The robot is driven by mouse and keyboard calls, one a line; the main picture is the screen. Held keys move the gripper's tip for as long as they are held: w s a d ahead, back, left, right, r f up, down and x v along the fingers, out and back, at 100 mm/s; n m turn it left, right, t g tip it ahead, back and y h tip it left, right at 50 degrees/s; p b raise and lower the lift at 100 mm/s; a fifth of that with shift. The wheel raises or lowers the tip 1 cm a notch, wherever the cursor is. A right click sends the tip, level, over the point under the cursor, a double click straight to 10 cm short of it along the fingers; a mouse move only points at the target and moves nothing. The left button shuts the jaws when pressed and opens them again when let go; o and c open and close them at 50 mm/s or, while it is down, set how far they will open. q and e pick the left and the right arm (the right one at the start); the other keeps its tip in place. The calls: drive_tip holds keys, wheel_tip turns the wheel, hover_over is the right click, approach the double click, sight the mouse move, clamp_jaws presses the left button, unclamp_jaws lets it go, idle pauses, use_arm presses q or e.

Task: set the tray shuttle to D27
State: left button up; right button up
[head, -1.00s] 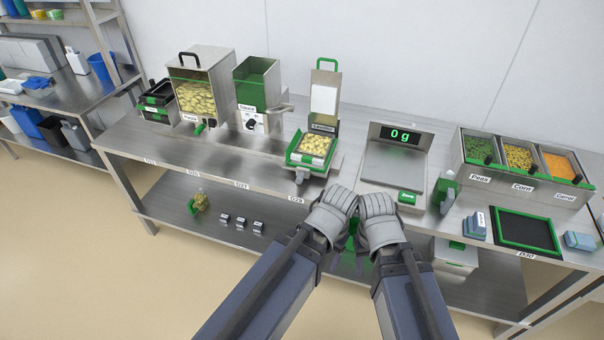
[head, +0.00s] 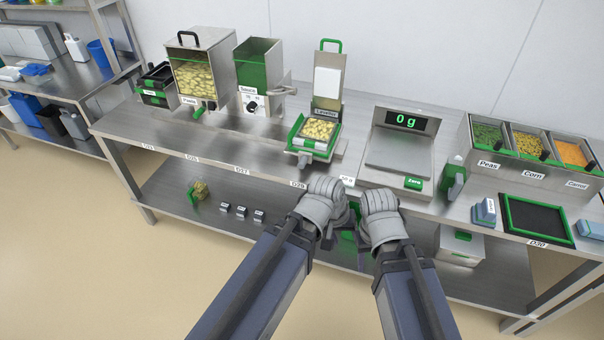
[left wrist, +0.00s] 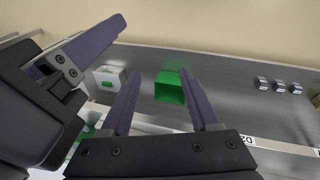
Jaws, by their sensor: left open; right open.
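My left gripper (head: 336,212) is in front of the bench, below and right of the shuttle. It is open and empty in the left wrist view (left wrist: 162,80). My right gripper (head: 370,222) is beside it, open, its fingers mostly hidden.
A scale (head: 398,160) reading 0 g stands right of the shuttle. Left are a sauce dispenser (head: 258,75) and a pasta hopper (head: 203,75). Bins of peas, corn and carrot (head: 488,160) and a black mat (head: 535,220) are at right. The bench front strip left of the shuttle looks clear.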

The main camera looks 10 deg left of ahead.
use_arm(q)
drive_tip(key=w+d+f+n+t+h+b, duration=0.2)
drive_tip(key=w+f+n+t+h+b, duration=0.15)
drive_tip(key=w+n+b, duration=0.2)
drive_tip(key=n+t+y+b, duration=0.5)
drive_tip(key=n+t+b, duration=0.95)
drive_tip(key=n, duration=1.35)
approach(300, 167)
drive_tip(key=w+r+g+b, duration=0.2)
drive_tip(key=w, duration=0.1)
drive_tip(key=shift+m, duration=0.25)
drive_tip(key=shift+w+d+f, duration=0.1)
drive_tip(key=shift+w+d, duration=0.05)
drive_tip(key=shift+w, duration=1.15)
drive_tip(key=shift+w+d+f, duration=0.1)
drive_tip(key=shift+w+d, duration=0.05)
drive_tip(key=shift+w, duration=1.15)
drive_tip(key=shift+w+d, duration=0.15)
drive_tip(key=shift+w, duration=1.15)
use_arm(e)
wheel_tip(300, 167, down, 25)
drive_tip(key=shift+r, duration=0.2)
drive_tip(key=shift+d, duration=0.1)
use_arm(q)
clamp_jaws()
